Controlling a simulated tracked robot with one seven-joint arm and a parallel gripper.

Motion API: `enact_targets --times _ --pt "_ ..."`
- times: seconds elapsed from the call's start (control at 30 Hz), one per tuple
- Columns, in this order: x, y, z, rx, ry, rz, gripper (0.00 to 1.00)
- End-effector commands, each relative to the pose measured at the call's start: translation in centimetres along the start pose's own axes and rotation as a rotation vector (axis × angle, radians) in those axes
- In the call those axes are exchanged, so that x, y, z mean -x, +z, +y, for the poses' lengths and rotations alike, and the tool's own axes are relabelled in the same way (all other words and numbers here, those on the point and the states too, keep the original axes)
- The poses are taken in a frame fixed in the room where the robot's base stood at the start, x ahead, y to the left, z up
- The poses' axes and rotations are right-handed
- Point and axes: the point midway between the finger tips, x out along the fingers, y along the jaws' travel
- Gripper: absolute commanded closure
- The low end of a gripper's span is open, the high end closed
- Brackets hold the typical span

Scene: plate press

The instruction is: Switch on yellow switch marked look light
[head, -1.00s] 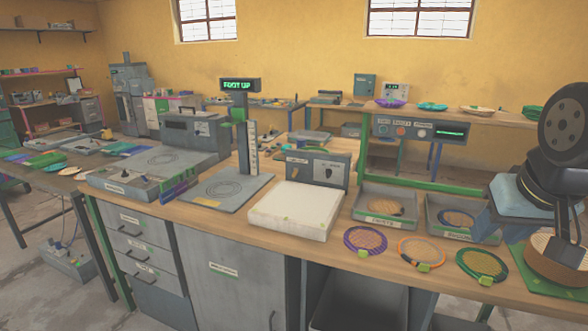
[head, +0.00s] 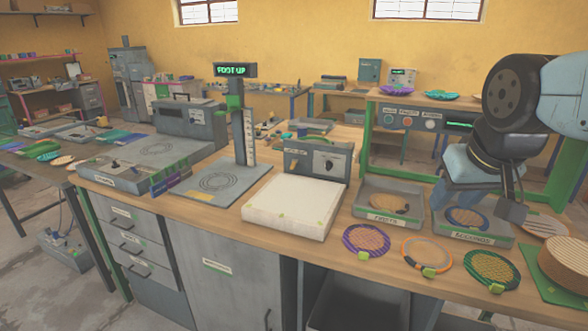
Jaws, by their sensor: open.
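A grey control box (head: 318,158) stands behind the white slab (head: 292,208) on the workbench. My gripper (head: 476,203) is at the right, pointing down over the right grey tray, well to the right of the control box. It is open, with its fingers apart and nothing seen between them.
A post with a green "FOOT UP" display (head: 236,70) stands left of the control box. Two grey trays (head: 388,218) sit right of the slab. Several stringed rings (head: 366,241) lie along the front edge. A shelf with a button panel (head: 410,120) stands behind.

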Motion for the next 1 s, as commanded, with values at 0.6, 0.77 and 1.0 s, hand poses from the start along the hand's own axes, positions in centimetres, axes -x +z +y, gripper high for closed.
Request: enact_targets --times 0.6,0.77,1.0 --pt "-9.2 -15.1 -0.6 0.759 0.215 -0.146 0.57" --pt "-12.7 -19.2 -2.1 0.993 0.286 -0.181 0.57" --pt "-18.4 -24.8 -6.2 1.36 0.403 -0.23 0.57"
